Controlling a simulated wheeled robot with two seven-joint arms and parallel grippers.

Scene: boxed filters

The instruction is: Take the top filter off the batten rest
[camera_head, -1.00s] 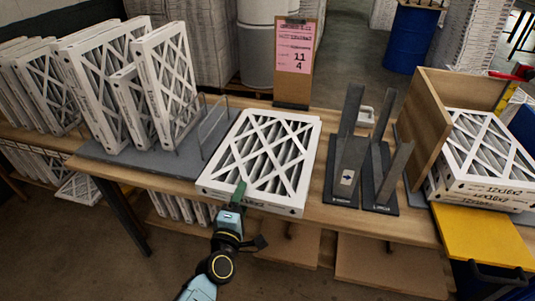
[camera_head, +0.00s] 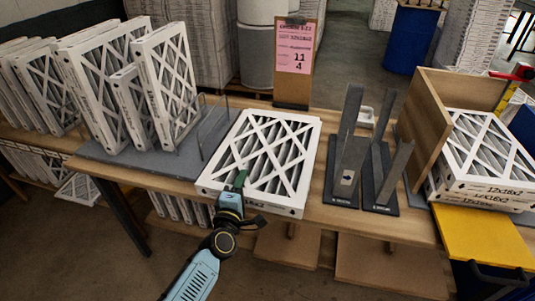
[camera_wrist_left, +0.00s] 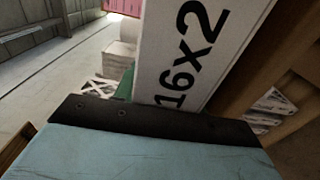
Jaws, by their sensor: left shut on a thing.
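A white-framed pleated filter (camera_head: 285,152) with a crossed lattice face lies flat at the middle of the wooden table. Whatever bears it from below is hidden, so I cannot see the battens. My left gripper (camera_head: 240,184) reaches in from the front and is shut on the filter's near edge, left of the middle of that edge. In the left wrist view the filter's printed side (camera_wrist_left: 190,60), reading "16x2", rises close behind the dark finger bar. My right gripper is not in view.
Upright filters (camera_head: 170,85) stand in a grey rack on the left. Dark angled uprights (camera_head: 347,160) stand just right of the filter. A clipboard with a pink sheet (camera_head: 295,48) stands behind it. Farther right are a wooden panel (camera_head: 430,120) and stacked filters (camera_head: 485,150).

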